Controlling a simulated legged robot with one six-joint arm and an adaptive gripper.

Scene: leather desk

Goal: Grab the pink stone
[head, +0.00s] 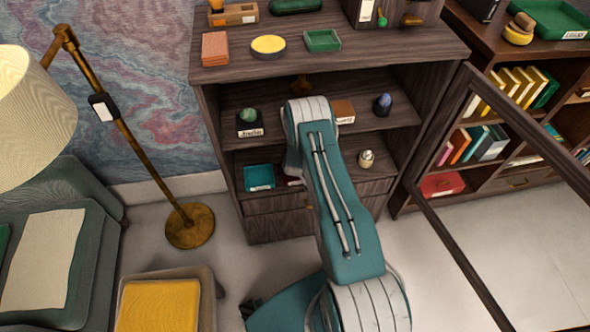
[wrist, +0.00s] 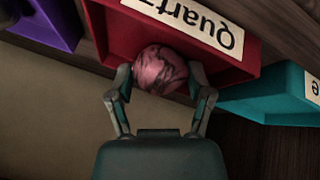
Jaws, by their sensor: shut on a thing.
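The pink stone (wrist: 160,70), rounded with dark streaks, is between the fingertips of my gripper (wrist: 160,80) in the wrist view. My gripper is shut on it, one finger on each side. The stone is at the red tray (wrist: 120,40) with a label reading "Quartz"; I cannot tell whether it still touches the tray. In the head view my arm hides the gripper and the stone; only a bit of the red tray (head: 292,181) shows on the lower shelf.
A teal tray (wrist: 265,95) is right of the red one and a purple tray (wrist: 55,22) left of it in the wrist view. The wooden cabinet (head: 212,85) surrounds the shelves. An open framed door (head: 440,130) stands at its right. A floor lamp (head: 190,226) is left.

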